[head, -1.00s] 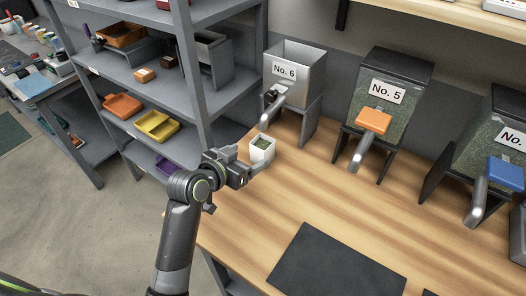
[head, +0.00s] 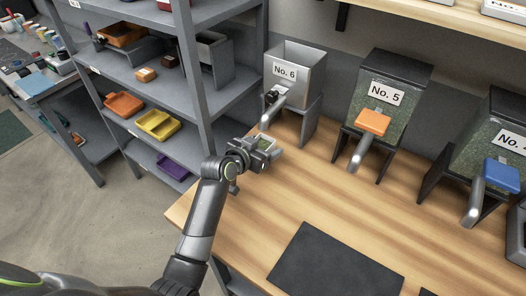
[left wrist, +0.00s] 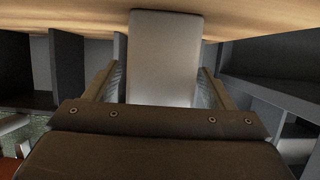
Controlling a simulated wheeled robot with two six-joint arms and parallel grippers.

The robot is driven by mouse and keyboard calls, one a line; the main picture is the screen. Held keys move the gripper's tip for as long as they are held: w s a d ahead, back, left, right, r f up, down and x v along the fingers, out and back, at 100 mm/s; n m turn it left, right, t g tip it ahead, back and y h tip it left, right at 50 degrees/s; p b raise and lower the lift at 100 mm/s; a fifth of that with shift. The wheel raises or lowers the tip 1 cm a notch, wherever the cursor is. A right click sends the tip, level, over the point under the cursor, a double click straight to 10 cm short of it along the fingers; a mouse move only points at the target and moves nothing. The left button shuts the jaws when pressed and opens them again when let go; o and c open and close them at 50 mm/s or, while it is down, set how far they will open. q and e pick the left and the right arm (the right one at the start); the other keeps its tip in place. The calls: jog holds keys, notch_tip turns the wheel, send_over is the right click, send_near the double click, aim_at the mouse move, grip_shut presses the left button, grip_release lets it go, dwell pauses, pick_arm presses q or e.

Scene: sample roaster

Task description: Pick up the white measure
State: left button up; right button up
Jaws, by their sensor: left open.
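The white measure (head: 268,142) stands on the wooden table under the spout of the No. 6 bin, with green contents in its top. In the head view, my left gripper (head: 264,147) is around it and hides most of it. In the left wrist view, the measure (left wrist: 165,60) is between the two fingers of my left gripper (left wrist: 161,75). The gripper is open, with one finger on each side of the measure. Whether either finger touches it, I cannot tell. My right gripper is not in view.
The No. 6 bin (head: 300,75) stands just behind the measure. The No. 5 bin (head: 397,70) and a bin with a blue lever (head: 502,174) stand to the right. A grey shelf (head: 215,95) is at the left. A dark mat (head: 335,266) lies on the table; the wood between is clear.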

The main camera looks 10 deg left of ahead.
pick_arm(q)
jog(key=shift+c, duration=0.2)
jog(key=c, duration=1.2)
jog(key=shift+w+r, duration=0.1)
jog(key=shift+r, duration=0.2)
